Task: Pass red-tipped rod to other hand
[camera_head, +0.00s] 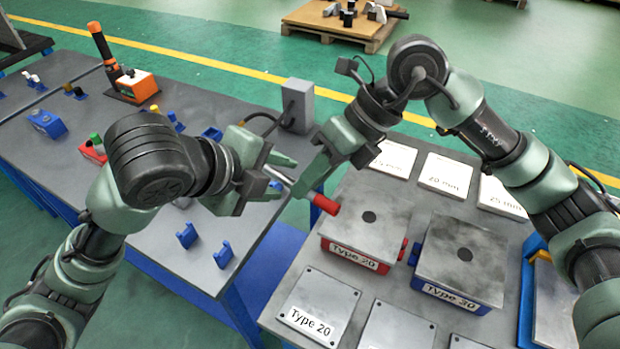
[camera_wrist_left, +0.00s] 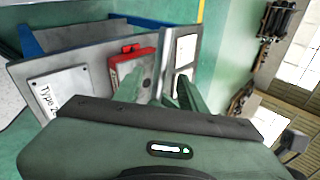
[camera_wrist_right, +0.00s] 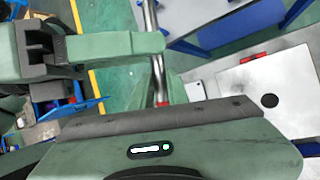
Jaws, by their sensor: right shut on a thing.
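The red-tipped rod is a thin metal rod (camera_head: 285,179) with a red end (camera_head: 325,204). In the head view it slants between my two grippers, red end at the lower right. My right gripper (camera_head: 305,184) is shut on it near the red end. In the right wrist view the grey shaft (camera_wrist_right: 154,48) runs up from my fingers. My left gripper (camera_head: 278,175) is open, its fingers apart at the rod's plain end. Whether they touch it I cannot tell.
The left table (camera_head: 150,215) carries small blue holders (camera_head: 187,235) and an orange box (camera_head: 137,86). A gap separates the tables.

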